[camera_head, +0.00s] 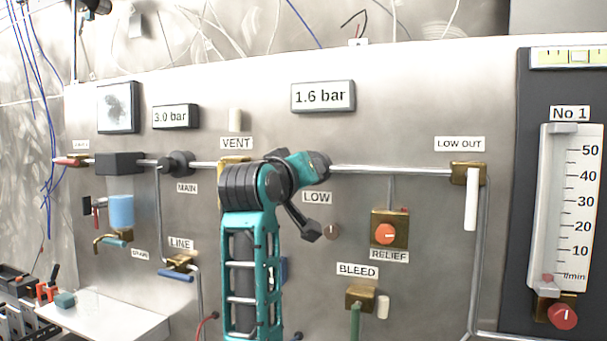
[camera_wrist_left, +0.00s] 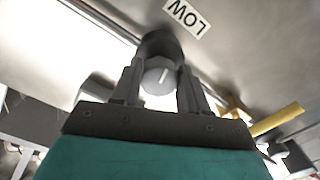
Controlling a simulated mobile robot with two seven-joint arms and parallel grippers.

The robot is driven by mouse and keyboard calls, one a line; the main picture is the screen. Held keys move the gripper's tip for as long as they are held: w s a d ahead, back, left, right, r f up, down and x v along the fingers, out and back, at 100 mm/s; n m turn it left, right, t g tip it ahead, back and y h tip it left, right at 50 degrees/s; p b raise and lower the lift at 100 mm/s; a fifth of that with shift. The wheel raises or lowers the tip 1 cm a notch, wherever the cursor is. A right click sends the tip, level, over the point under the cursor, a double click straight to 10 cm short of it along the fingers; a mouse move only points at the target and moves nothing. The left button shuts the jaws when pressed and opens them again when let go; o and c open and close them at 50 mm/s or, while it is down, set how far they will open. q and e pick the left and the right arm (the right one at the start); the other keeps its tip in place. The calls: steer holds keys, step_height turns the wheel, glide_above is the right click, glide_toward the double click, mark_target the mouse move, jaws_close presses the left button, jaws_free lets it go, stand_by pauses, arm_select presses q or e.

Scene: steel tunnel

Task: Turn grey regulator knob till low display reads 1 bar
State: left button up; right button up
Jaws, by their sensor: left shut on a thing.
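The grey regulator knob (camera_wrist_left: 158,72) shows in the left wrist view with a pale pointer line on its face, below the upside-down LOW label (camera_wrist_left: 186,15). My left gripper (camera_wrist_left: 160,82) has one finger on each side of it and is shut on it. In the head view my left arm (camera_head: 245,270) rises from the bottom and covers the pipe left of the LOW label (camera_head: 317,198); the knob and fingertips are hidden there. The display above LOW (camera_head: 323,96) reads 1.6 bar. My right gripper is not in view.
Another display (camera_head: 175,117) reads 3.0 bar above the MAIN knob (camera_head: 177,163). The RELIEF valve (camera_head: 386,232) and BLEED valve (camera_head: 361,298) sit right of my arm. The LOW OUT valve (camera_head: 468,174) and flow meter (camera_head: 568,205) stand further right. A yellow handle (camera_wrist_left: 279,119) is close to the gripper.

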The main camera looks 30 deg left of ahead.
arm_select(q)
steer(key=shift+d+r+n, duration=0.1)
steer(key=shift+r+n, duration=0.05)
steer(key=shift+n, duration=4.25)
steer(key=o, duration=1.1)
steer(key=shift+c, duration=0.2)
steer(key=b+v, duration=0.1)
steer(key=v, duration=1.2)
steer(key=shift+w, duration=0.1)
steer(key=shift+d, duration=0.1)
